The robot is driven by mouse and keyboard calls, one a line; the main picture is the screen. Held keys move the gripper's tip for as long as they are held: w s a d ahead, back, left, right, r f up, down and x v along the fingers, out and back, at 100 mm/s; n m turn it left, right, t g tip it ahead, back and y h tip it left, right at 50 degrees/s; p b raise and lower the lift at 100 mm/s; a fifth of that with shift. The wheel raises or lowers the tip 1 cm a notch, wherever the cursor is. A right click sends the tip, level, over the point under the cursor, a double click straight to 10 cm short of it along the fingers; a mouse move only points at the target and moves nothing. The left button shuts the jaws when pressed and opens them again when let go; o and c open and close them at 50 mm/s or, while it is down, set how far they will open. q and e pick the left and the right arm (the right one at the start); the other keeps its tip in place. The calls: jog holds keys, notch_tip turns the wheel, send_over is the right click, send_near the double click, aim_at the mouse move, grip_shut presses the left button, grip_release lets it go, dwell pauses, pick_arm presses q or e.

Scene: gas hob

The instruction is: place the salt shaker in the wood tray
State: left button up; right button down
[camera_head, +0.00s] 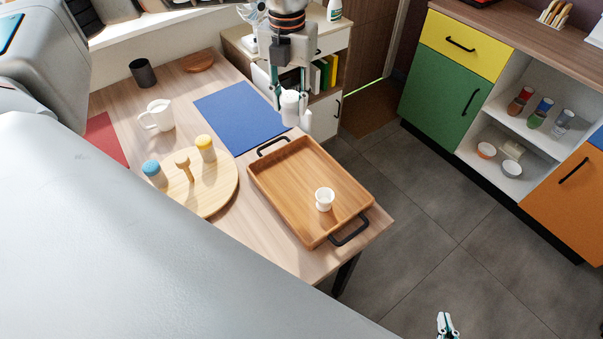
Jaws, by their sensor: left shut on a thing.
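My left gripper (290,92) is shut on a small white, roughly cylindrical thing, which looks like the salt shaker (291,106). It holds it upright, beyond the far end of the wood tray in the picture, near the blue mat's right edge. The wood tray (277,206) is rectangular, with black handles at both ends, and lies at the table's right edge. A white egg cup (324,199) stands in its near right part. My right gripper (446,325) shows at the bottom edge, partly cut off, over the floor; its opening is unclear.
A round wooden board (222,193) carries a blue-topped shaker (154,172), a yellow-topped shaker (206,148) and a wooden peg. A white jug (158,115), a dark cup (142,72) and a blue mat (241,115) are on the table. The tray's middle is clear.

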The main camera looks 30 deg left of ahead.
aim_at(291, 124)
pick_arm(q)
notch_tip(291, 124, down, 19)
jog(key=shift+r, duration=0.1)
dwell(0.4)
jog(key=o, duration=1.1)
notch_tip(291, 124, up, 12)
jog(key=shift+r, duration=0.1)
dwell(0.4)
